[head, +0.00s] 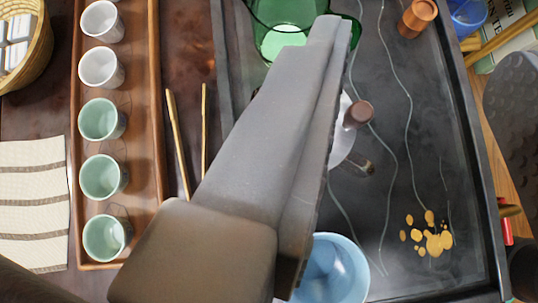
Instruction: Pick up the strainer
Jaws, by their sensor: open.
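My gripper (332,30) reaches from the bottom centre up over the dark tray, its tip beside a green glass vessel (283,38). It is open, seen along one side, with nothing visible held. I cannot clearly make out the strainer. A pale round thing (345,142) with a brown knob (358,114) shows just right of my gripper; most of it is hidden behind the gripper, and I cannot tell whether it is the strainer. A small dark glassy piece (358,167) is just below it.
The dark tray (470,200) has gold spots at lower right. A light blue bowl (335,270) is at bottom centre, a copper cup (417,18) at upper right. At left are a wooden tray (150,215) of several cups, tongs (178,140), a striped cloth (33,205) and a basket (38,60).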

